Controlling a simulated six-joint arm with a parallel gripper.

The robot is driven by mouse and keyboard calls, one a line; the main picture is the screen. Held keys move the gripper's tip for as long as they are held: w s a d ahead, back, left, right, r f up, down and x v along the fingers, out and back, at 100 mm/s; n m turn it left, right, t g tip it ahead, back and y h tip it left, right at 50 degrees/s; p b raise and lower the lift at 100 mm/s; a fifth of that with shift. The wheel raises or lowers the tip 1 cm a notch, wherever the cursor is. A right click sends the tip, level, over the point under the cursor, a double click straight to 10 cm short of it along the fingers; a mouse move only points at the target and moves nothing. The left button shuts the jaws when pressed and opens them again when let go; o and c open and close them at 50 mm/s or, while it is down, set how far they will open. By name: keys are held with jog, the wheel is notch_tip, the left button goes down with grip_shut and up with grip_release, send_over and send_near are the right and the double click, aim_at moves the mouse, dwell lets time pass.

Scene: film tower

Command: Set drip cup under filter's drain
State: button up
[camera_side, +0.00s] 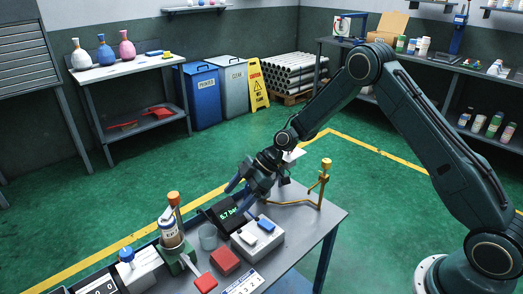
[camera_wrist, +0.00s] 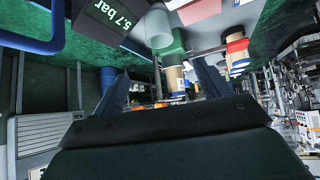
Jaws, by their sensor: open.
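A clear, greyish cup (camera_side: 208,237), which looks like the drip cup, stands on the bench between the gauge display and a white canister with a tan band. The cup also shows at the top of the wrist view (camera_wrist: 157,30). The canister (camera_side: 169,230), possibly the filter, stands at a green block (camera_side: 180,262); its drain cannot be made out. In the wrist view the green block (camera_wrist: 174,44) is beside the cup. My gripper (camera_side: 238,197) is open and empty above the bench, up and right of the cup; its fingers (camera_wrist: 160,90) spread apart in the wrist view.
The display reading 5.7 bar (camera_side: 230,214) is between my gripper and the cup. A grey box with white and blue parts (camera_side: 257,240), a red block (camera_side: 224,261) and a brass pipe stand (camera_side: 323,182) occupy the bench. Bare bench shows near its right corner.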

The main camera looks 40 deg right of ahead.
jog(key=shift+w+a+f, duration=0.1)
jog(key=shift+f, duration=0.5)
jog(key=shift+a+f, duration=0.1)
send_over(208, 232)
jog(key=s+d, duration=0.2)
jog(key=s, duration=0.1)
jog(key=shift+s+f, duration=0.15)
jog(key=shift+f, duration=2.8)
jog(key=shift+x, duration=2.5)
jog(key=shift+f, duration=0.1)
jog(key=c, duration=1.2)
